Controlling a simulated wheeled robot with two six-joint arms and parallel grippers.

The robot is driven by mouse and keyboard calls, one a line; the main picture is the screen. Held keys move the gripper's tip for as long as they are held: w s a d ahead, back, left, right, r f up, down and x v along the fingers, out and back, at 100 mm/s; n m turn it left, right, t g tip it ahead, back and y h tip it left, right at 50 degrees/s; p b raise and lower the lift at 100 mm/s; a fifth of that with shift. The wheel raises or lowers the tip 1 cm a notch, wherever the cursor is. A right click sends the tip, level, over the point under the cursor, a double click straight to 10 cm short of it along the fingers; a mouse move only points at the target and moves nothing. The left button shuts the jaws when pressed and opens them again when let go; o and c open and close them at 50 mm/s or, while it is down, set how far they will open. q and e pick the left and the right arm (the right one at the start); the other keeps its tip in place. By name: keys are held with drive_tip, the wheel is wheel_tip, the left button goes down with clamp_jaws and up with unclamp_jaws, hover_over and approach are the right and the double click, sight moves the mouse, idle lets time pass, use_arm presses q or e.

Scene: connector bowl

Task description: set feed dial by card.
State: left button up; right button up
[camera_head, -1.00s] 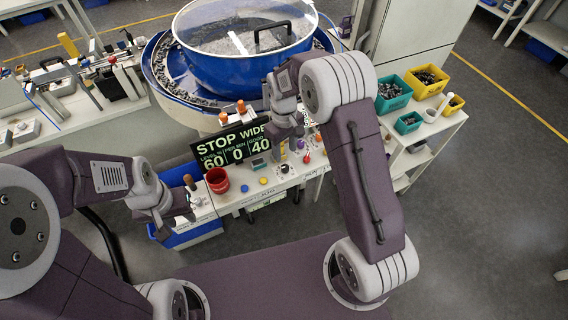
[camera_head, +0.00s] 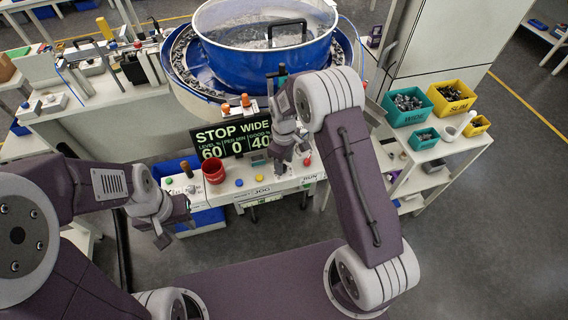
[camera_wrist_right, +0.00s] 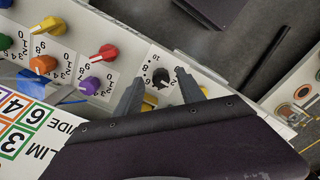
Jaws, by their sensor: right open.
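In the right wrist view a black dial (camera_wrist_right: 160,76) on a white numbered scale sits between the fingertips of my right gripper (camera_wrist_right: 157,86), which is open. I cannot tell whether the fingers touch it. Other numbered knobs are beside it: red-orange (camera_wrist_right: 104,53), orange (camera_wrist_right: 43,64) and purple (camera_wrist_right: 90,85). My left gripper (camera_head: 176,230) is open and empty left of the panel.
A display (camera_head: 234,138) reads STOP, WIDE, 60, 0, 40. The blue feeder bowl (camera_head: 265,58) is behind. Green (camera_head: 408,105) and yellow (camera_head: 452,97) part bins stand on the right shelf. Open floor lies right.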

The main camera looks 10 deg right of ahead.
drive_tip(key=shift+w+a+f, duration=0.15)
drive_tip(key=shift+a+f, duration=0.1)
drive_tip(key=shift+f, duration=0.45)
drive_tip(key=shift+d, duration=0.1)
drive_tip(key=shift+c, duration=1.3)
clamp_jaws()
